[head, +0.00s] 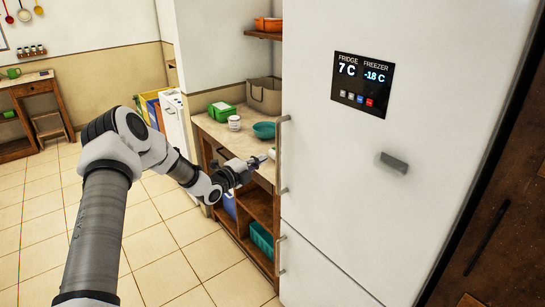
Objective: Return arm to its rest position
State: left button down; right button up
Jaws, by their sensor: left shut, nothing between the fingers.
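My left arm comes in from the lower left and reaches out toward the counter beside the fridge. My left gripper (259,160) is shut and empty, in front of the wooden counter (213,128) edge and just left of the fridge handles. I cannot tell whether it touches the counter. My right gripper is not in view.
A white fridge (340,215) with a display panel (362,85) fills the right side. The counter holds a green box (222,111), a white jar (234,123), a teal bowl (264,130) and a beige basket (264,96). The tiled floor (165,245) at left is clear.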

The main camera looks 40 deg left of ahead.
pick_arm(q)
jog(key=s+d+f+g+h, duration=0.2)
jog(key=s+d+f+g, duration=0.25)
jog(key=d+f, duration=0.7)
jog(key=s+d+f+g+h, duration=0.1)
jog(key=s+d+f+g, duration=0.4)
jog(key=d+f, duration=0.65)
jog(key=s+d+f+n+g, duration=0.2)
jog(key=s+d, duration=0.1)
jog(key=s, duration=0.4)
jog(key=s+d+f+n+g+y, duration=0.1)
jog(key=s+d+f+n, duration=0.15)
jog(key=s, duration=0.35)
jog(key=s+d+f+n+g, duration=0.2)
jog(key=s+d+f, duration=0.15)
jog(key=s, duration=0.35)
jog(key=s+a+r+n+g+y, duration=0.2)
jog(key=s+n+g+y, duration=0.1)
jog(key=s+n, duration=0.9)
jog(key=shift+s, duration=0.7)
